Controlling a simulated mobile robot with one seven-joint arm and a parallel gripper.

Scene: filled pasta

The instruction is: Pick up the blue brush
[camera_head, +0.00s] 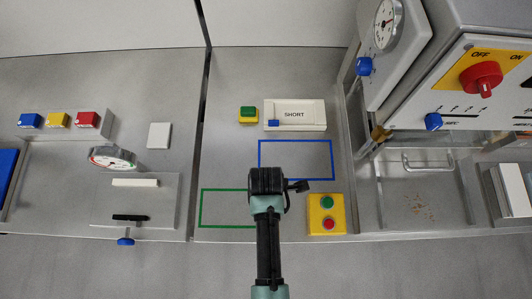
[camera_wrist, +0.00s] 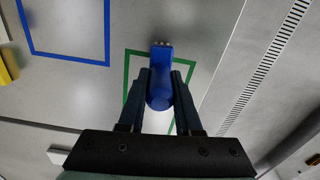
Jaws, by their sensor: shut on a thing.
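The blue brush (camera_wrist: 160,92) is between the two fingers of my gripper (camera_wrist: 160,80) in the wrist view. The fingers are shut on its sides. Its far end carries a small greyish tip. In the wrist view it overlaps the green rectangle outline (camera_wrist: 126,72) on the surface; its height above the surface cannot be told. In the head view my gripper (camera_head: 267,182) is beside the right part of the green outline (camera_head: 201,208), and the wrist hides the brush there.
A blue outline (camera_head: 332,160) lies behind my gripper. A yellow box (camera_head: 326,228) with green and red buttons stands to the right. A white SHORT box (camera_head: 310,124) and a green-topped yellow button (camera_head: 248,114) are at the back. A machine with knobs (camera_head: 455,95) stands far right.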

